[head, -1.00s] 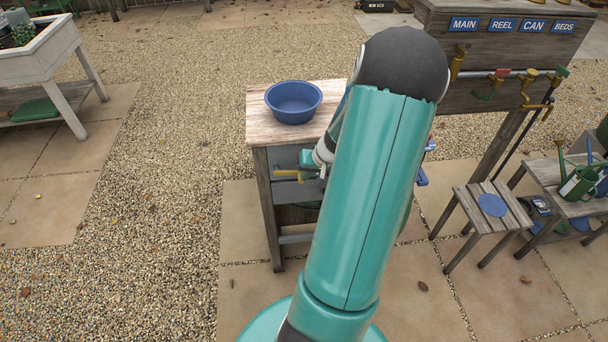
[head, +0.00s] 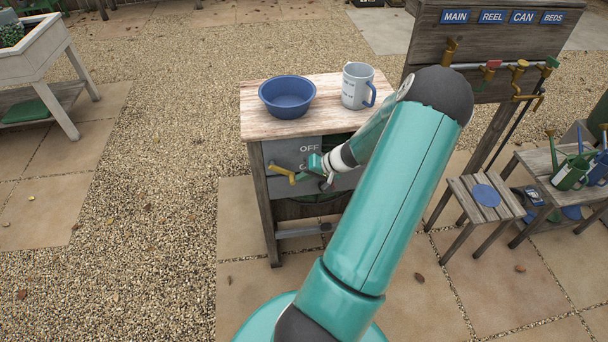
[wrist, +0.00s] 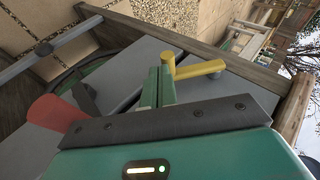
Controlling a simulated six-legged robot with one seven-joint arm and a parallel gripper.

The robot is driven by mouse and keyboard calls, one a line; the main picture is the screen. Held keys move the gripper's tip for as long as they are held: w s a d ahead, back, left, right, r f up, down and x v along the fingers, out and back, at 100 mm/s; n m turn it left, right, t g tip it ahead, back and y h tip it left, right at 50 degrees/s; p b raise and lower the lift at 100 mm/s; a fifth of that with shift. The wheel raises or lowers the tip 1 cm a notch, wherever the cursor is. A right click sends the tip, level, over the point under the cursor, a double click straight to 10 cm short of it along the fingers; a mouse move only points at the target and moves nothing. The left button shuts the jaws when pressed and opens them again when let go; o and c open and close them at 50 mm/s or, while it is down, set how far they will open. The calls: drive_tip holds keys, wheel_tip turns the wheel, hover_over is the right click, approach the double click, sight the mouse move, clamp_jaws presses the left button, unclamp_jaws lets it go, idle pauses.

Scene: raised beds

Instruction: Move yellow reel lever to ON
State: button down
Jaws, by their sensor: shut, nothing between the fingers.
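The yellow reel lever (head: 280,173) sticks out from the grey panel (head: 284,153) on the front of the wooden bench. My gripper (head: 314,166) is shut and empty, just right of the lever. In the wrist view the shut fingers (wrist: 158,84) lie right beside the lever's bent end (wrist: 196,70); I cannot tell if they touch it.
A blue bowl (head: 287,98) and a grey mug (head: 357,86) stand on the bench top (head: 325,118). A red handle (wrist: 56,112) shows beside my gripper in the wrist view. A pipe board (head: 493,48) and low stool (head: 463,195) stand to the right. Gravel at left is open.

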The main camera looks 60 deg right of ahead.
drive_tip(key=shift+r, duration=0.1)
idle(0.6)
drive_tip(key=shift+a+r, duration=0.1)
drive_tip(key=shift+r, duration=0.55)
